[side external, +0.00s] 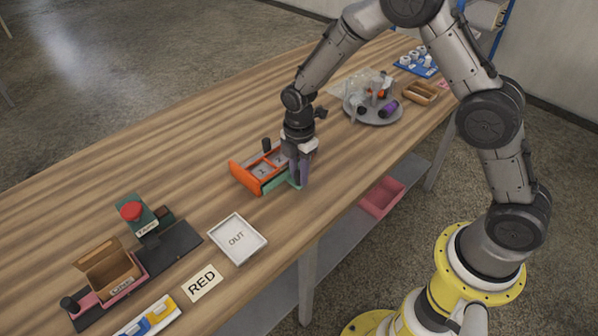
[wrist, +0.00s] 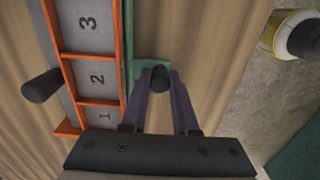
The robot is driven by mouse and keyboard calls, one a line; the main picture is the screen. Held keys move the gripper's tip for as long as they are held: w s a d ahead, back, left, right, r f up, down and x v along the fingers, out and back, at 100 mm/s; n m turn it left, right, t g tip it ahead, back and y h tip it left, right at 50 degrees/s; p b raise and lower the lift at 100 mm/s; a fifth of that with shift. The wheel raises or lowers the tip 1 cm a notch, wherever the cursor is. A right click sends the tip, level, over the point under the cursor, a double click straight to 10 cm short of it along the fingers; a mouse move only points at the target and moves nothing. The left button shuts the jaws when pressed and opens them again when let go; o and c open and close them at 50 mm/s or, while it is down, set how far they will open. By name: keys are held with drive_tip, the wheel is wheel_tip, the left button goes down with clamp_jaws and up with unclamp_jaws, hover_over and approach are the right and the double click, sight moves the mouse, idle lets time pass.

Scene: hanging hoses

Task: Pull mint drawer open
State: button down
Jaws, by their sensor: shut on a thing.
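The mint drawer shows as a narrow mint strip (side external: 276,184) beside and below the orange tray in the side view, and as a mint edge and tab (wrist: 147,72) in the wrist view. Most of it is hidden. A black knob (wrist: 160,76) stands at that mint tab. My gripper (wrist: 161,82) has its two purple fingers on either side of this knob, shut on it. In the side view my gripper (side external: 301,178) points down at the near side of the drawer unit, and the knob is hidden.
The orange tray (side external: 240,177) has numbered compartments and another black knob (wrist: 41,85) on its far side. A white OUT tray (side external: 262,236), a RED card (side external: 203,284) and a red-button device (side external: 131,211) lie to the left. A round grey tray (side external: 374,119) holds items behind. Table between is clear.

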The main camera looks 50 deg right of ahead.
drive_tip(key=s, duration=0.6)
drive_tip(key=shift+s+r, duration=0.1)
drive_tip(key=shift+s, duration=0.15)
drive_tip(key=c, duration=0.9)
unclamp_jaws()
drive_tip(key=shift+c, duration=0.2)
wheel_tip(320, 180, up, 14)
